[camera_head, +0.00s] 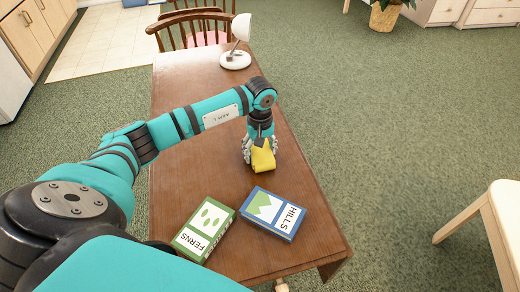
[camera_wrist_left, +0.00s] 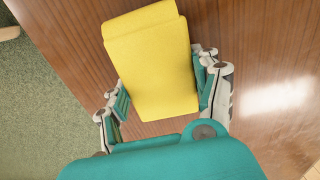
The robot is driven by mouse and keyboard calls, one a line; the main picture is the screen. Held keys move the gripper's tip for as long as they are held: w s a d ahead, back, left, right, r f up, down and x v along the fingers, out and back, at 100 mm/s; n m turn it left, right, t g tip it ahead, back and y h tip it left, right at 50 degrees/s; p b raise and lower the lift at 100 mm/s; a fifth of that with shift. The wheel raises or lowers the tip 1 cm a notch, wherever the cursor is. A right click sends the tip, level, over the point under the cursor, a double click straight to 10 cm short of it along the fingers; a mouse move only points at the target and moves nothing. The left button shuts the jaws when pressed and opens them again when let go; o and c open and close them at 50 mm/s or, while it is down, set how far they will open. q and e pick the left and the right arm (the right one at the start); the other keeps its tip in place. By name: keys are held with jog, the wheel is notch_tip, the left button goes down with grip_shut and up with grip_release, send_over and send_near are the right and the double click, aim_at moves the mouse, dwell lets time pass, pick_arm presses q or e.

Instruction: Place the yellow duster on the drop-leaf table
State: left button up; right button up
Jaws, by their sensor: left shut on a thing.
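The yellow duster (camera_head: 263,158) is a folded yellow cloth block at the middle of the drop-leaf table, near its right edge. My left gripper (camera_head: 259,150) points down and is shut on it. In the left wrist view the duster (camera_wrist_left: 152,65) sits between the two fingers of my left gripper (camera_wrist_left: 162,92), over the brown wood. I cannot tell whether its underside touches the top. The drop-leaf table (camera_head: 190,85) is a long brown wooden table. My right gripper is not in view.
A green FERNS box (camera_head: 205,228) and a blue HILLS box (camera_head: 273,213) lie on the near part of the table. A white lamp (camera_head: 236,60) stands at the far end. A wooden chair (camera_head: 190,30) is behind it. A pale stool (camera_head: 490,220) stands at the right.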

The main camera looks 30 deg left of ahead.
aim_at(260, 150)
pick_arm(q)
jog(key=shift+f, duration=0.15)
jog(key=o, duration=1.2)
notch_tip(260, 150, up, 12)
jog(key=shift+r+b, duration=0.15)
jog(key=shift+b, duration=0.2)
